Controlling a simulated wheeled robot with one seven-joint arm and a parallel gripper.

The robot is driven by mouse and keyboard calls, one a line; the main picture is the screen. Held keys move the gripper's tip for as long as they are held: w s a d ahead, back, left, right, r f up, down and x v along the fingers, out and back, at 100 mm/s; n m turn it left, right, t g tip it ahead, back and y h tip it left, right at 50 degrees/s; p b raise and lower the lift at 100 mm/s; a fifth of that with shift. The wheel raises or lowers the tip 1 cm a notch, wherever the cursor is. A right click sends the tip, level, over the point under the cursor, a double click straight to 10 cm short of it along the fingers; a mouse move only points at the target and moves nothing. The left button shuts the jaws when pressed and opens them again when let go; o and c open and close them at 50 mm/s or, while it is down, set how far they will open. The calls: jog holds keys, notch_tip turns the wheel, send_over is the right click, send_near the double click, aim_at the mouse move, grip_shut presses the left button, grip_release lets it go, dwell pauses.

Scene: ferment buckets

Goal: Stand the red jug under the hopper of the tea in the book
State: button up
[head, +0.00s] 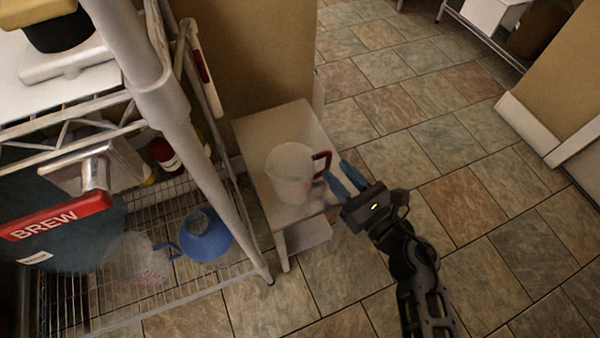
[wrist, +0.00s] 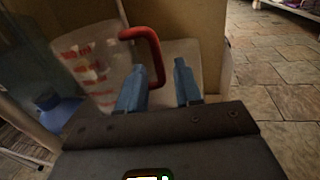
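A clear jug with a red handle (head: 289,178) stands upright on a small white table (head: 262,138). Red markings show on its side in the wrist view (wrist: 82,62). Its red handle (head: 322,163) points toward my gripper (head: 338,171). My gripper is open, with two blue fingers apart close to the handle. In the wrist view the handle (wrist: 152,45) reaches down near the left finger of my gripper (wrist: 160,64); I cannot tell whether they touch. A BREW sign (head: 55,217) hangs on a dark vessel at left. No book or clearly recognisable hopper shows.
A wire rack (head: 190,285) with a pale post stands left of the table. On its low shelf are a blue rounded vessel (head: 205,237) and another clear jug (head: 137,268) with a blue handle. Tiled floor (head: 420,130) is open to the right, up to a tan wall.

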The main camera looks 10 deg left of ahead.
aim_at(328, 162)
jog(key=x, duration=0.4)
jog(key=shift+a, duration=0.25)
jog(key=shift+r, duration=0.1)
grip_shut()
